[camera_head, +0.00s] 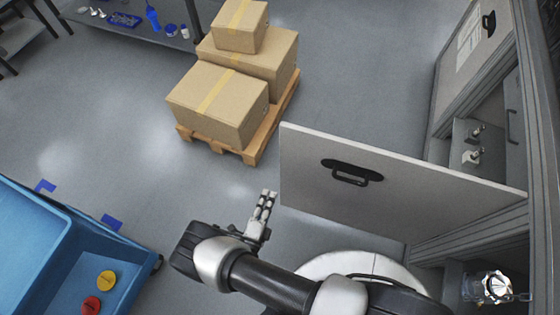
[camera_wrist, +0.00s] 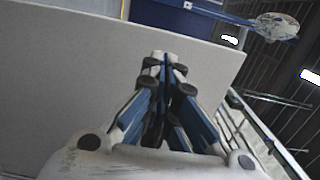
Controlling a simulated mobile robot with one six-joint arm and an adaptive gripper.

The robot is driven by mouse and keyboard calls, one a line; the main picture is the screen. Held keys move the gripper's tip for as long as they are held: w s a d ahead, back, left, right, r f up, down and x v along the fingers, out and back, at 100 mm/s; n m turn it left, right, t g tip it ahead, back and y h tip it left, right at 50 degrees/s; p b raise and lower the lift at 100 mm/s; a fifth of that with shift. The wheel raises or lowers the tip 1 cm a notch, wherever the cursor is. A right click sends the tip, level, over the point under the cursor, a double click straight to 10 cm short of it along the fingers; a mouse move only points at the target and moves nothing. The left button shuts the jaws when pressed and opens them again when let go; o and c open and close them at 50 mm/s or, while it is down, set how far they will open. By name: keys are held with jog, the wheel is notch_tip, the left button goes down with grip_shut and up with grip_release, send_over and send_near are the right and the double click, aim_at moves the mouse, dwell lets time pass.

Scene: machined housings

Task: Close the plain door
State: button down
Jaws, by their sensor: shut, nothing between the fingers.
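The plain door (camera_head: 400,180) is a light grey panel with a black handle (camera_head: 350,172). It stands swung open from the grey cabinet frame (camera_head: 470,240) at the right, its free edge out over the floor. My gripper (camera_head: 268,196) is shut and empty, just left of the door's free edge in the head view. In the wrist view my gripper (camera_wrist: 162,62) points up, with the pale door panel (camera_wrist: 70,75) behind and left of it. I cannot tell whether the fingers touch the door.
Cardboard boxes (camera_head: 215,104) are stacked on a wooden pallet (camera_head: 255,148) behind the door. A blue bin (camera_head: 38,240) stands at lower left. Another door with papers (camera_head: 465,55) is at upper right. Grey floor is clear between bin and pallet.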

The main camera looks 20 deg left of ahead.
aim_at(284, 156)
jog(key=w+b, duration=0.1)
jog(key=w, duration=1.2)
jog(key=shift+d, duration=0.15)
jog(key=shift+w, duration=0.35)
jog(key=shift+r, duration=0.1)
